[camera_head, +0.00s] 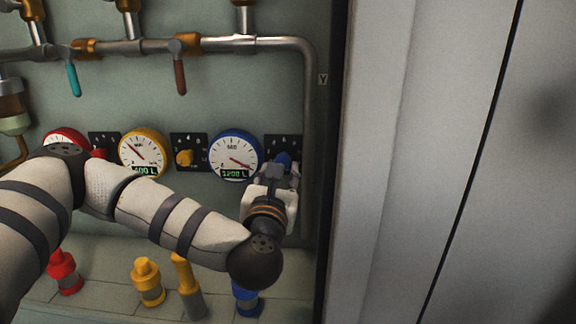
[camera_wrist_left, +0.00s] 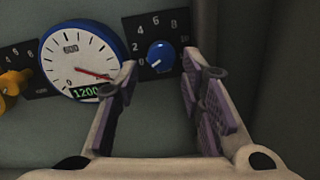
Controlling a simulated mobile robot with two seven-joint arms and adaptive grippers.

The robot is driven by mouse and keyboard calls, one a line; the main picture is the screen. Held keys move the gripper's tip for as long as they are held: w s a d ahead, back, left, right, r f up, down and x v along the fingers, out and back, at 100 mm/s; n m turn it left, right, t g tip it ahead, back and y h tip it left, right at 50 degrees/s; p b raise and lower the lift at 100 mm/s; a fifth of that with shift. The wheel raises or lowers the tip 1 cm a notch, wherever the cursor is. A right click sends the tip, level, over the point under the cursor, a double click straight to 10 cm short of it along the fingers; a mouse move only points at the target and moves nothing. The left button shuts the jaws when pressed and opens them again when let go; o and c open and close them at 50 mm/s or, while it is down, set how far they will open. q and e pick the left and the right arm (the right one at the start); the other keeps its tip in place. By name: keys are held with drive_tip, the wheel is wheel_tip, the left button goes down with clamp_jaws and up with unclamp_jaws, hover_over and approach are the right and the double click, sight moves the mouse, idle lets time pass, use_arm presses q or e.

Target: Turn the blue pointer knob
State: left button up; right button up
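The blue pointer knob (camera_head: 284,159) sits on a black dial plate (camera_head: 270,143) right of the blue gauge. In the left wrist view the round blue knob (camera_wrist_left: 160,54) shows whole on its plate with white numbers 0 to 8. My left gripper (camera_head: 277,174) is in front of the plate. In the left wrist view its fingers (camera_wrist_left: 160,70) stand apart, one on each side below the knob. I see no clear contact with the knob. The blue gauge (camera_head: 235,156) reads 1200 L. My right gripper is not in view.
A yellow knob (camera_head: 184,157) and yellow gauge (camera_head: 144,152) are to the left, then a red knob (camera_head: 99,154) and red gauge (camera_head: 65,139). Pipes (camera_head: 200,44) with valve handles run above. A grey wall panel (camera_head: 420,160) stands close on the right.

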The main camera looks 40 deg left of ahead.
sight(283, 162)
use_arm(q)
drive_tip(key=x, duration=0.5)
drive_tip(key=shift+w, duration=0.15)
drive_tip(key=shift+c, duration=0.2)
clamp_jaws()
drive_tip(key=shift+m, duration=0.3)
